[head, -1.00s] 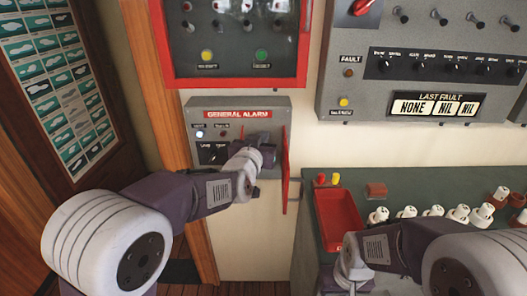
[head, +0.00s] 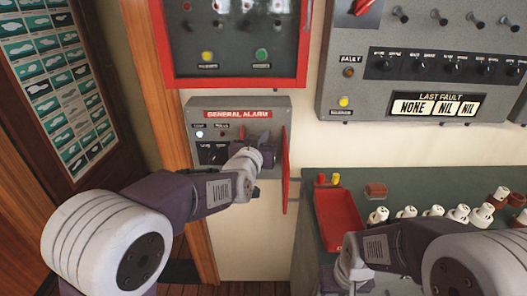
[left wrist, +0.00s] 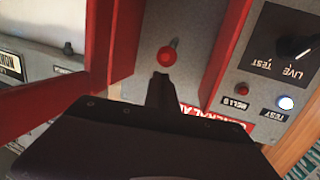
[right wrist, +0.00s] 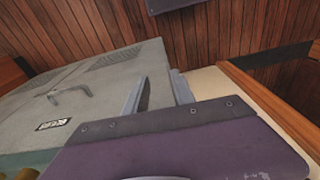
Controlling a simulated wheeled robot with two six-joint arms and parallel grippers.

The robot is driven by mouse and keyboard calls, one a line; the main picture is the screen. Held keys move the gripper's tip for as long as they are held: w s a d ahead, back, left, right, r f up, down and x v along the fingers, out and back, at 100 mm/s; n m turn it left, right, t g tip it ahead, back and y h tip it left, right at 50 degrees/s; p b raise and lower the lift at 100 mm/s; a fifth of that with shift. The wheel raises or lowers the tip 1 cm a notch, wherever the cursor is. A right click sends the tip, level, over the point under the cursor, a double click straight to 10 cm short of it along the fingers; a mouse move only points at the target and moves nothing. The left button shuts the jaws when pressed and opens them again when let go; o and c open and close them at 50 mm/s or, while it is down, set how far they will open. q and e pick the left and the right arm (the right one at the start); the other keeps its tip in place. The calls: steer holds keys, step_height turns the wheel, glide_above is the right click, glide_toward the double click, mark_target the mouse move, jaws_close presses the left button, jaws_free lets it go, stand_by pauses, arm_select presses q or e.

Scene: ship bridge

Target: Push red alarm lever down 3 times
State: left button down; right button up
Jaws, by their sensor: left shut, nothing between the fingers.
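The red alarm lever shows in the left wrist view as a round red knob (left wrist: 167,57) on a short metal stem. It stands on the grey general alarm box (head: 240,103), whose picture is upside down in that view. My left gripper (left wrist: 162,79) is shut and empty. Its tips are right at the knob, on the side toward the title strip; I cannot tell whether they touch. In the head view the left gripper (head: 266,150) is in front of the box and largely hides the lever. My right gripper (right wrist: 158,92) is open and empty, away from the box.
A red cover (head: 286,170) stands open at the box's right side, close to my left gripper. A red-framed panel (head: 235,84) hangs just above. A green console (head: 400,185) with a red tray (head: 338,215) and several white knobs is at the right.

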arm_select(q)
steer(key=shift+f, duration=0.2)
stand_by(0.5)
steer(key=shift+f+b, duration=1.9)
steer(key=shift+b, duration=0.05)
steer(key=shift+f+b, duration=0.25)
steer(key=shift+b, duration=0.05)
steer(key=shift+r+p, duration=1.95)
steer(key=shift+r, duration=0.4)
